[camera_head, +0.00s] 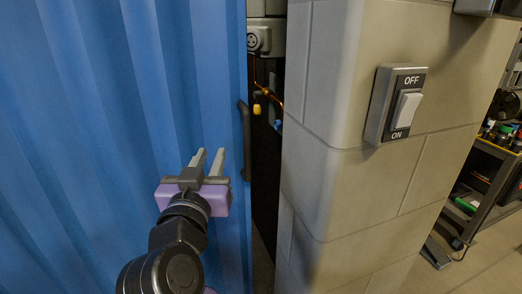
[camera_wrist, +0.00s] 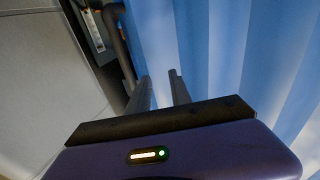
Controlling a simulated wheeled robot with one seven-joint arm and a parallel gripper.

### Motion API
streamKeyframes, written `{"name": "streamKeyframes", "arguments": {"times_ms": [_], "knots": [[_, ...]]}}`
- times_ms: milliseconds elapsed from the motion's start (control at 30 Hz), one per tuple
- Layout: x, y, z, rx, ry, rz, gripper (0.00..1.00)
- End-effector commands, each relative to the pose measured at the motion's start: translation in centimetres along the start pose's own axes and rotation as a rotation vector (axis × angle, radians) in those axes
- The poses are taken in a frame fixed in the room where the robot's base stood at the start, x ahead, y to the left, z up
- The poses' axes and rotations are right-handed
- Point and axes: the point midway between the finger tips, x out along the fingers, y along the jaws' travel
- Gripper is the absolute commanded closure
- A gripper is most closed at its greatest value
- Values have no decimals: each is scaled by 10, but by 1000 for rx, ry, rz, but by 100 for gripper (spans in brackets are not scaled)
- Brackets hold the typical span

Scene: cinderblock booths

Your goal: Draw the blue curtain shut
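The blue curtain (camera_head: 95,120) hangs in pleats and fills the left of the head view. Its right edge carries a dark vertical handle (camera_head: 245,140) and stands a short way from the block wall, leaving a narrow dark gap. My gripper (camera_head: 208,160) is in front of the curtain, left of the handle, with its two fingers apart and nothing between them. In the wrist view the fingers (camera_wrist: 161,92) also show apart, with the curtain (camera_wrist: 230,50) behind and to the right and the handle (camera_wrist: 118,45) just left of them. I cannot tell whether a finger touches the curtain.
A cinderblock pillar (camera_head: 330,200) stands right of the gap and bears an OFF/ON switch (camera_head: 405,108). Inside the gap are a grey socket (camera_head: 256,40) and wires with a yellow connector (camera_head: 257,109). A cart (camera_head: 490,170) with tools stands at far right.

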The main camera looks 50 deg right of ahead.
Motion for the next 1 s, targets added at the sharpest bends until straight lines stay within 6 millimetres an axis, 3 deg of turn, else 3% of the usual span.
{"name": "streamKeyframes", "arguments": {"times_ms": [100,200,367,700,1000], "knots": [[-6,29,4,9,-31,135,75],[-7,41,9,17,-52,186,75],[6,46,11,23,-60,196,75],[55,56,15,22,-60,194,75],[69,58,16,23,-59,190,75]]}}
